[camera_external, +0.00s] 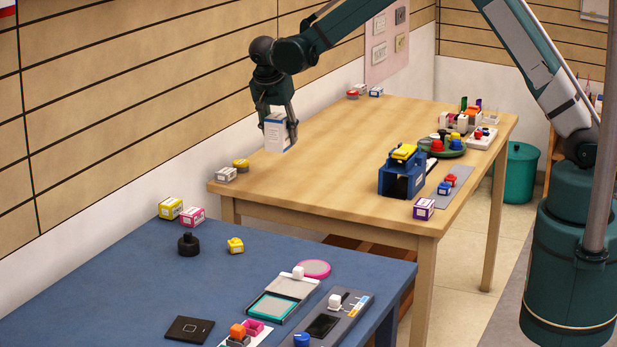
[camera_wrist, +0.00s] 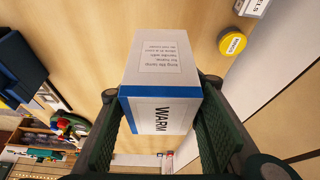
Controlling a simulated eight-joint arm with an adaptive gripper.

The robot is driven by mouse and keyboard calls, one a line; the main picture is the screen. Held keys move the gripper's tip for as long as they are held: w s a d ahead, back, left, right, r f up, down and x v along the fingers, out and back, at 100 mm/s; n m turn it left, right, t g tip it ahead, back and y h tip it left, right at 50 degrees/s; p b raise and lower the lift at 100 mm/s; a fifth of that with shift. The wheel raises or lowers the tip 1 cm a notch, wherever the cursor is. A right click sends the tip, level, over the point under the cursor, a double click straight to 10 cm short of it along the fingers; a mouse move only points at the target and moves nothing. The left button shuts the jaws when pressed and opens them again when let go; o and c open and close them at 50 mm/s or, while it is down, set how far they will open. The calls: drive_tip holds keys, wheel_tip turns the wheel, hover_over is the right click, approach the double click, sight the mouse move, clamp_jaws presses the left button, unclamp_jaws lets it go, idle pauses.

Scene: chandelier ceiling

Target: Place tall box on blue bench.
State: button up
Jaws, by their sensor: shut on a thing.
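The tall box (camera_external: 277,133) is white with a blue band and printed text. My gripper (camera_external: 278,124) is shut on it, with a finger on each side, above the back left part of the wooden table. In the wrist view the box (camera_wrist: 160,85) sits between the two dark green fingers (camera_wrist: 160,135), its label reading "WARM". The blue bench (camera_external: 130,275) fills the lower left of the external view, to the left of and nearer than the box. Whether the box touches the wooden table is hard to tell.
The wooden table (camera_external: 330,175) holds a blue holder (camera_external: 398,178), a purple-white box (camera_external: 424,209) and a yellow-lidded tin (camera_external: 240,165). On the bench are yellow (camera_external: 171,208) and pink (camera_external: 192,216) boxes, a black knob (camera_external: 188,244) and several devices in front. Its back middle has bare room.

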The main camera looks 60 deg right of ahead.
drive_tip(key=s+a+n+t+p, duration=0.1)
drive_tip(key=s+a+n, duration=0.1)
drive_tip(key=a, duration=1.4)
drive_tip(key=s+a+n+t, duration=0.1)
drive_tip(key=s+a+n, duration=0.1)
drive_tip(key=a, duration=1.5)
drive_tip(key=s+a+n, duration=0.1)
drive_tip(key=s+a, duration=0.3)
drive_tip(key=a, duration=0.4)
drive_tip(key=s+a+n+y, duration=0.1)
drive_tip(key=s+a, duration=0.3)
drive_tip(key=a, duration=0.4)
drive_tip(key=s+a+n+t+p, duration=0.1)
drive_tip(key=s+a, duration=0.3)
drive_tip(key=a, duration=0.4)
drive_tip(key=shift+s+a+n, duration=0.15)
drive_tip(key=shift+a+n, duration=0.15)
drive_tip(key=shift+n, duration=0.4)
drive_tip(key=shift+r, duration=0.1)
drive_tip(key=shift+f, duration=3.1)
drive_tip(key=shift+f, duration=1.9)
drive_tip(key=shift+f+b, duration=0.2)
drive_tip(key=shift+b, duration=0.25)
